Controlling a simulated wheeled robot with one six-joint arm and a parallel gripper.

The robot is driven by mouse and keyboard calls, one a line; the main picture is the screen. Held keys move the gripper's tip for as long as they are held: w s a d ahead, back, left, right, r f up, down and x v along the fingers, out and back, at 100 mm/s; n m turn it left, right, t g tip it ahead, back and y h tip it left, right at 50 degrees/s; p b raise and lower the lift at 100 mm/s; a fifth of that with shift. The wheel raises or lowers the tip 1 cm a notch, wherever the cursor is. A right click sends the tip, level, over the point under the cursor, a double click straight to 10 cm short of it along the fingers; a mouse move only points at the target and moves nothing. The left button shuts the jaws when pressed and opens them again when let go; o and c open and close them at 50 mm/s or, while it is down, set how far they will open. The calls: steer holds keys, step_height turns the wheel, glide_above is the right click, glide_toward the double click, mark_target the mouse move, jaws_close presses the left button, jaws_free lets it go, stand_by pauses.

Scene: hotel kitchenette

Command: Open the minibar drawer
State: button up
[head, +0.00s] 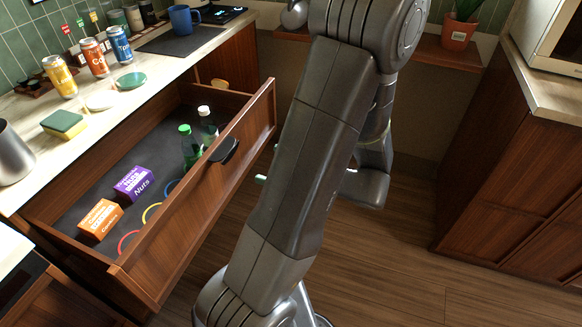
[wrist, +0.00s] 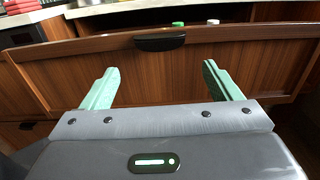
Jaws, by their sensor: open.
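The minibar drawer (head: 200,205) is pulled out from under the counter, with its inside in plain view. Its dark handle (head: 224,150) sits on the front panel near the top edge. In the wrist view the handle (wrist: 160,41) lies ahead, between and beyond the fingertips. My gripper (wrist: 158,80) is open and empty, facing the drawer front and apart from the handle. In the head view my arm hides most of the gripper; only a pale green fingertip shows beside the arm.
In the drawer are an orange box (head: 100,220), a purple box (head: 134,183), a green bottle (head: 190,147), a clear bottle (head: 208,125) and coloured rings. Cans (head: 95,57) and a sponge (head: 64,124) stand on the counter. Right of my arm stands a wooden cabinet (head: 510,190); open floor (head: 400,270) lies between.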

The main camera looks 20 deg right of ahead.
mark_target(231, 154)
steer(key=shift+v, duration=1.75)
steer(key=shift+a, duration=0.1)
steer(key=x, duration=1.3)
steer(key=shift+w+a+b, duration=0.3)
steer(key=shift+b, duration=0.05)
steer(key=shift+f, duration=0.1)
